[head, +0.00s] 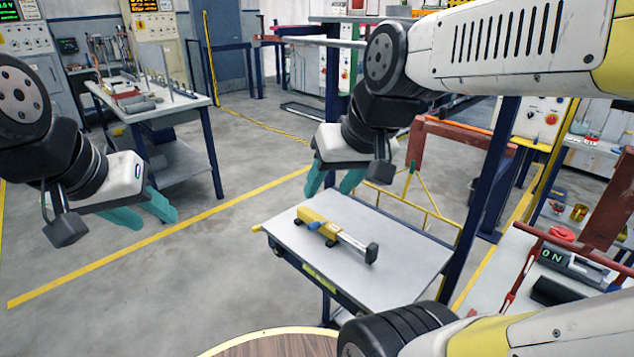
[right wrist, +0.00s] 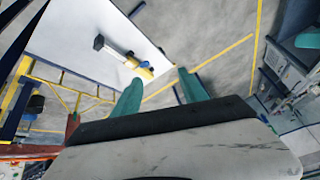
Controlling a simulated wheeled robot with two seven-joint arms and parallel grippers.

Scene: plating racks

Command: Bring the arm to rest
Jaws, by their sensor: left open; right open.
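My right gripper (head: 337,180) hangs in the air above the far left part of a grey cart top (head: 400,235). Its teal fingers are apart with nothing between them; they also show in the right wrist view (right wrist: 160,92). My left gripper (head: 158,212) is out over bare floor at the left, its teal fingers apart and empty. A yellow and grey tool with a black end (head: 318,226) lies on the cart top, apart from both grippers. It also shows in the right wrist view (right wrist: 130,58), beyond the fingers.
A workbench with tools (head: 150,105) stands at the back left. A dark blue post (head: 490,190) rises beside the cart's right side. A bench with a red frame (head: 530,265) is at the right. The floor between the workbench and cart is clear.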

